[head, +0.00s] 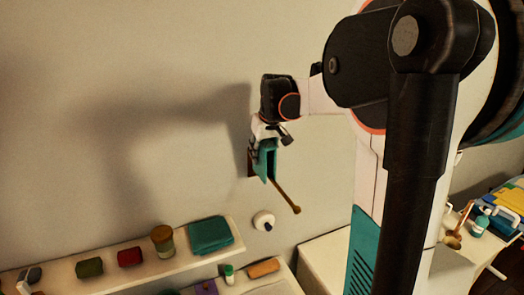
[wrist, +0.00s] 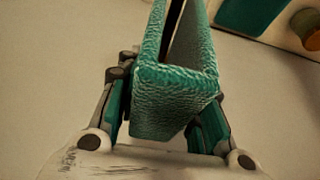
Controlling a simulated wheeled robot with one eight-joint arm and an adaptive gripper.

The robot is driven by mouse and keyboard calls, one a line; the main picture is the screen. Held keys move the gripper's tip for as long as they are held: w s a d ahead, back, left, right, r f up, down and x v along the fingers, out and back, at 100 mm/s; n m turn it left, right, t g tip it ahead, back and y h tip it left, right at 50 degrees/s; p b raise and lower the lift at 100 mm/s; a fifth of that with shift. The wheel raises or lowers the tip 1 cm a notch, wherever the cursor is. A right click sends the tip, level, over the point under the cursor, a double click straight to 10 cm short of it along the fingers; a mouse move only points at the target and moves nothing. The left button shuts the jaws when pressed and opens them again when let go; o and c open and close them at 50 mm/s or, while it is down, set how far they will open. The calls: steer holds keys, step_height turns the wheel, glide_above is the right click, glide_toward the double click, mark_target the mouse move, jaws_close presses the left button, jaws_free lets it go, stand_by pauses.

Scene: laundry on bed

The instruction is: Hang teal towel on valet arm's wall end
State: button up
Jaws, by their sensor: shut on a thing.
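The teal towel (head: 265,163) hangs folded below my gripper (head: 266,140), close to the wall. In the wrist view the towel (wrist: 175,95) is a folded strip between the two fingers, with a narrow dark gap between its layers. My gripper (wrist: 163,112) is shut on its fold. The wooden valet arm (head: 285,195) slants out from the wall to a round knob, and its wall end is by the towel. The towel and gripper partly hide that end, so I cannot tell whether the towel rests on the arm.
A wall shelf (head: 120,281) below holds a folded teal cloth (head: 210,235), a jar (head: 162,240), a red roll (head: 130,257) and a green roll (head: 89,267). A white round fitting (head: 263,221) is on the wall. The wall above the shelf is bare.

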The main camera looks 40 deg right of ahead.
mark_target(269, 146)
steer(key=shift+f+b, duration=2.8)
steer(key=shift+f, duration=1.4)
steer(key=o, duration=1.2)
steer(key=shift+c, duration=0.2)
steer(key=v, duration=1.2)
